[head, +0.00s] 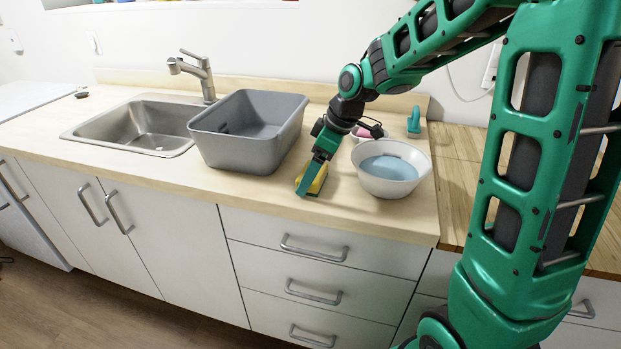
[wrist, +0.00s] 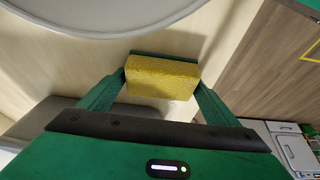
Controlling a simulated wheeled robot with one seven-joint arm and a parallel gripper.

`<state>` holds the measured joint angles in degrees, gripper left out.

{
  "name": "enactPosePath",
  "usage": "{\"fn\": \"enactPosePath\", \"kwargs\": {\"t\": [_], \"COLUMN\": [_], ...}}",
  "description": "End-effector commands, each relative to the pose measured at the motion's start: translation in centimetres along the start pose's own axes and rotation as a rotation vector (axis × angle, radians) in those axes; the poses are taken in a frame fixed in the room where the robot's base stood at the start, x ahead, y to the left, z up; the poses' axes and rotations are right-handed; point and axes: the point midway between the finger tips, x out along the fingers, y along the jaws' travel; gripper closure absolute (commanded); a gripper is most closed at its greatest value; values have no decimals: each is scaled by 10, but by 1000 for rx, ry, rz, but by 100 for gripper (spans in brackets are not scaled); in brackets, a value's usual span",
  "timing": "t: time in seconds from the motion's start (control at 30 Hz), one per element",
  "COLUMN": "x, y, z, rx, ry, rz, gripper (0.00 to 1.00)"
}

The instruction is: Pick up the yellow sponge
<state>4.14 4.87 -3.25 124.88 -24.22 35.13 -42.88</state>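The yellow sponge (wrist: 162,78) lies between the two green fingers of my gripper (wrist: 160,82) in the wrist view, with a dark green strip along its far edge. The fingers meet its two ends with no clear gap, so my gripper looks shut on it. In the head view the sponge (head: 313,180) shows as a yellow patch, partly hidden behind a finger of my gripper (head: 307,186), low at the front of the counter. I cannot tell whether the sponge touches the counter.
A white bowl (head: 418,158) with a blue inside stands right of my gripper. A grey tub (head: 240,158) stands to the left, by the steel sink (head: 150,127) and faucet (head: 207,80). A pink item (head: 362,132) and a green item (head: 414,120) sit behind the bowl.

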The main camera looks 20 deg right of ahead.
Motion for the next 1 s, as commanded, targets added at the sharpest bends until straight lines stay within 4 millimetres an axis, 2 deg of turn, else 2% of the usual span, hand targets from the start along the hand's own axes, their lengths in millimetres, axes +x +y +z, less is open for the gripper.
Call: {"fn": "enactPosePath", "kwargs": {"t": [0.03, 0.1, 0.47, 1.0], "x": [0, 0, -5, -84], "y": [0, 0, 1, 1], "z": [0, 0, -2, -34], "rx": [0, 0, -1, 1], "ry": [0, 0, 2, 1], "rz": [0, 0, 2, 2], "gripper": [29, 43, 43, 43]}}
